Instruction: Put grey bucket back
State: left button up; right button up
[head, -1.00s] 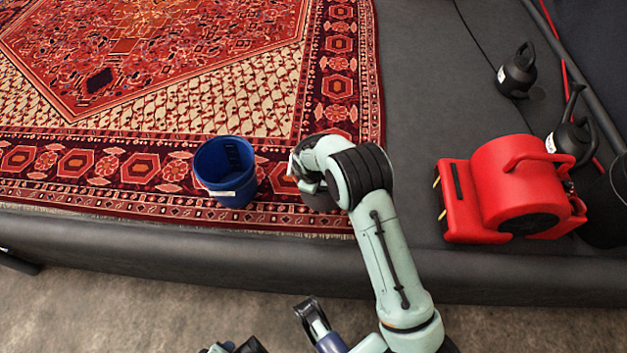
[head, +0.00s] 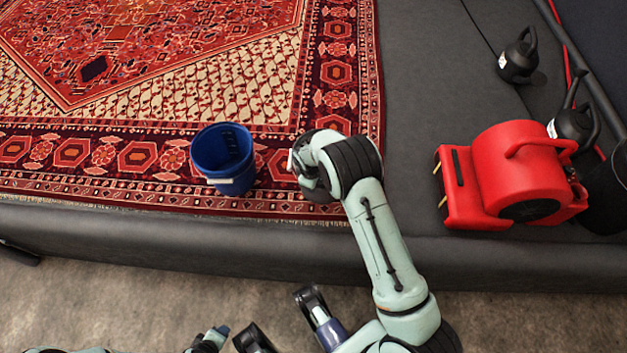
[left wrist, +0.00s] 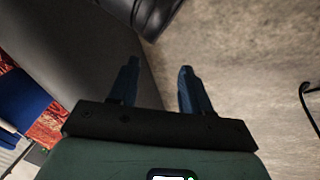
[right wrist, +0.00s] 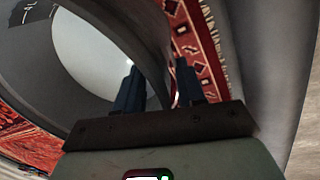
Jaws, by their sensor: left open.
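The grey bucket (head: 322,194) stands on the rug near its front right corner, mostly hidden in the head view behind my right wrist. In the right wrist view its curved grey wall (right wrist: 136,25) and pale inside show close up. My right gripper (right wrist: 157,80) is at the bucket's rim, its fingers apart with the wall seemingly between them; I cannot tell whether they touch it. My left gripper (left wrist: 157,80) is open and empty, low over the floor in front of the pit edge.
A blue bucket (head: 224,160) with a white label stands on the patterned rug (head: 110,120), left of my right wrist. The padded dark pit edge (head: 150,230) runs along the front, with bare floor below.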

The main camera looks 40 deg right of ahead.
notch_tip(320, 180, up, 11)
jog(key=s+a+p, duration=0.1)
jog(key=a+p, duration=0.1)
jog(key=p, duration=0.1)
jog(key=s+a+f+m+y, duration=0.1)
jog(key=s+a+f, duration=0.1)
jog(key=s+f, duration=0.2)
jog(key=s+a+f+m+y, duration=0.1)
jog(key=s+a+f+m, duration=0.1)
jog(key=s+a+f, duration=0.1)
jog(key=s+a+f+m+y, duration=0.1)
jog(key=s+a+f, duration=0.2)
jog(key=s+f, duration=0.3)
jog(key=shift+a+f+m, duration=0.25)
jog(key=shift+f+m, duration=0.05)
jog(key=shift+m, duration=0.1)
pick_arm(q)
jog(key=s+d+r+g+h, duration=0.1)
jog(key=s+d+r, duration=0.1)
jog(key=s, duration=0.3)
jog(key=shift+d+r+g, duration=0.3)
jog(key=shift+r, duration=0.5)
pick_arm(e)
jog(key=s+a+f+m+y, duration=0.1)
jog(key=s+a+m, duration=0.5)
jog(key=s, duration=0.7)
jog(key=shift+a+f+y, duration=0.3)
jog(key=shift+a+f, duration=0.15)
jog(key=shift+f, duration=0.3)
